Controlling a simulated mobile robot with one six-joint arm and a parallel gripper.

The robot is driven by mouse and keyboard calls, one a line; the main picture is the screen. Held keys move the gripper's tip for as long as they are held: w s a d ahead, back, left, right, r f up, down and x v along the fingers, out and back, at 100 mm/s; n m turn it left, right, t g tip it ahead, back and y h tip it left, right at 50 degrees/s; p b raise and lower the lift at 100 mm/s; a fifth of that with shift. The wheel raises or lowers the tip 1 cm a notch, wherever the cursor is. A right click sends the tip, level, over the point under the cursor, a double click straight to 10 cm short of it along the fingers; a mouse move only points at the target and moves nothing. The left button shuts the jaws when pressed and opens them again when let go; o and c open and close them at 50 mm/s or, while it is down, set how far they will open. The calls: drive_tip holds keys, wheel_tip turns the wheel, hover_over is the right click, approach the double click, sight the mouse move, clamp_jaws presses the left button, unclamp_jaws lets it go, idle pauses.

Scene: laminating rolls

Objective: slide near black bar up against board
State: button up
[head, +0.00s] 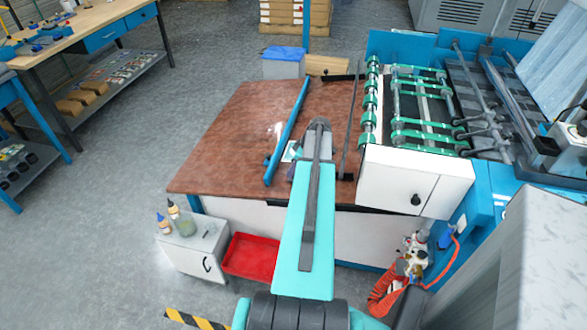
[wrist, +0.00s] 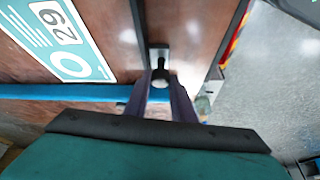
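A long thin black bar (head: 352,125) lies on the reddish-brown table, just left of the machine, in the head view. A blue bar (head: 288,130) lies to its left and also crosses the wrist view (wrist: 60,92). In the wrist view my gripper's two dark fingers (wrist: 161,84) stand either side of a black knob (wrist: 160,76) on a pale metal plate. I cannot tell whether they touch it. Which surface is the board is not clear.
The brown tabletop (head: 225,135) has clear room on the left. A machine with green rollers (head: 425,100) stands to the right. A white and teal card marked 29 (wrist: 62,35) lies beside the blue bar. A red tray (head: 250,257) sits below the table.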

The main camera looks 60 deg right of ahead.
clamp_jaws()
drive_tip(key=shift+w+d+b, duration=0.3)
drive_tip(key=shift+w+d, duration=0.1)
drive_tip(key=shift+d, duration=0.9)
drive_tip(key=shift+w+d+b, duration=0.35)
drive_tip(key=shift+w+d, duration=0.05)
drive_tip(key=shift+d, duration=0.9)
drive_tip(key=shift+w+d+b, duration=0.3)
drive_tip(key=shift+w+d, duration=0.1)
drive_tip(key=shift+d, duration=0.9)
drive_tip(key=o, duration=0.6)
unclamp_jaws()
drive_tip(key=shift+o, duration=0.2)
drive_tip(key=shift+r, duration=0.1)
